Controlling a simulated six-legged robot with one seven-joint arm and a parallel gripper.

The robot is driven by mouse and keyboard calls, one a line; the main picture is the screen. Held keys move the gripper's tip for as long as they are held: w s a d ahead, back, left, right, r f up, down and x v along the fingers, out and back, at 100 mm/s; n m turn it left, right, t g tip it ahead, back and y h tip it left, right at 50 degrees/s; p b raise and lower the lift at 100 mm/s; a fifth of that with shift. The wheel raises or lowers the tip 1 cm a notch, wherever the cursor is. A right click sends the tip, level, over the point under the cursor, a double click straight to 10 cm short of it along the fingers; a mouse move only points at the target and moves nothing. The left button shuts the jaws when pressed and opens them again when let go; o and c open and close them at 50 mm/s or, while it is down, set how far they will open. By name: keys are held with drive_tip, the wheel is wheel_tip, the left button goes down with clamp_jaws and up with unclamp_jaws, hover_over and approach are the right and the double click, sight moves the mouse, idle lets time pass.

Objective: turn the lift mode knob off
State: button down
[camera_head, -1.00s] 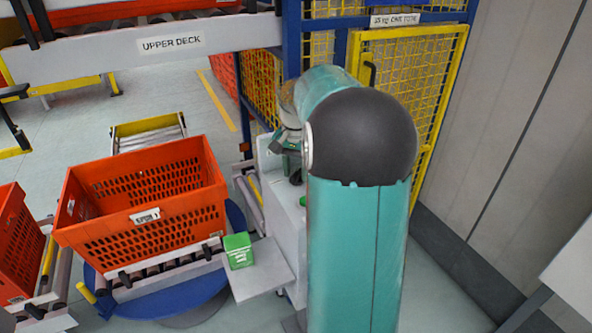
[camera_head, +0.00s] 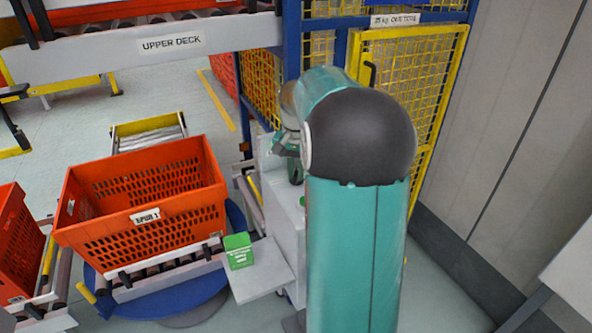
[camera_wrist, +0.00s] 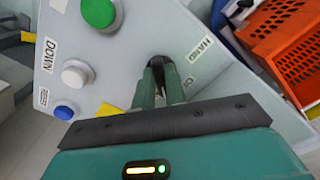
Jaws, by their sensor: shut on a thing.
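The lift mode knob (camera_wrist: 156,62) is black and sits on a pale grey control panel (camera_wrist: 130,45) in the wrist view. Labels reading HAND and, partly hidden, one starting with O lie to its right. My gripper (camera_wrist: 161,76) has its two teal fingers shut on the knob, which is largely hidden between the dark fingertips. In the head view my gripper (camera_head: 285,146) is at the panel box, left of my arm; the knob cannot be made out there.
The panel also carries green (camera_wrist: 98,12), white (camera_wrist: 75,73) and blue (camera_wrist: 65,110) buttons. An orange tote (camera_head: 150,215) stands on rollers at left. A green box (camera_head: 238,251) sits on a small shelf (camera_head: 265,272). A yellow mesh fence (camera_head: 440,60) stands behind.

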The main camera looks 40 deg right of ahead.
drive_tip(key=n, duration=0.3)
drive_tip(key=shift+n, duration=0.3)
drive_tip(key=shift+d+r+n, duration=0.1)
drive_tip(key=shift+d+n, duration=0.05)
drive_tip(key=shift+n, duration=1.85)
drive_tip(key=c, duration=1.4)
unclamp_jaws()
drive_tip(key=shift+s, duration=0.1)
drive_tip(key=shift+c, duration=0.2)
wheel_tip(320, 180, up, 14)
